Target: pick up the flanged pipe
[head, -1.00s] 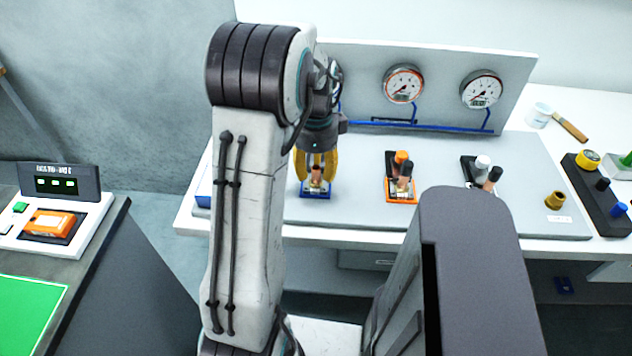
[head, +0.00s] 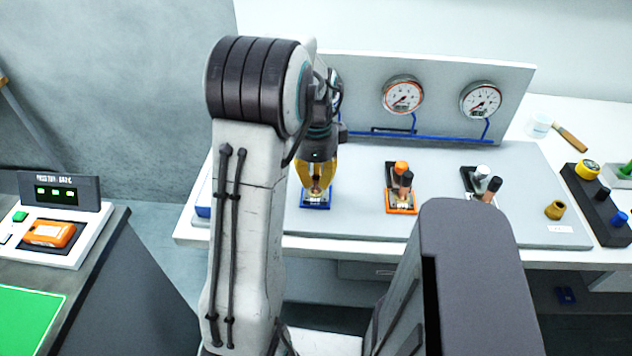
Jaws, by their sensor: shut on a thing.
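My gripper (head: 317,190) has yellow fingers, pointing down at the left part of the grey bench panel. The fingers are closed in on a small copper-brown upright piece, the flanged pipe (head: 316,186), and hide most of it. The pipe is at the blue square holder (head: 316,203), directly below the fingertips. I cannot tell whether it still touches the holder, and its flange cannot be made out.
To the right stand an orange holder (head: 401,209) with upright parts, a black-and-white holder (head: 481,183) and a brass fitting (head: 555,210). Two gauges (head: 402,95) are on the back panel. A green-lit station (head: 58,191) is at the left. Panel space between the holders is clear.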

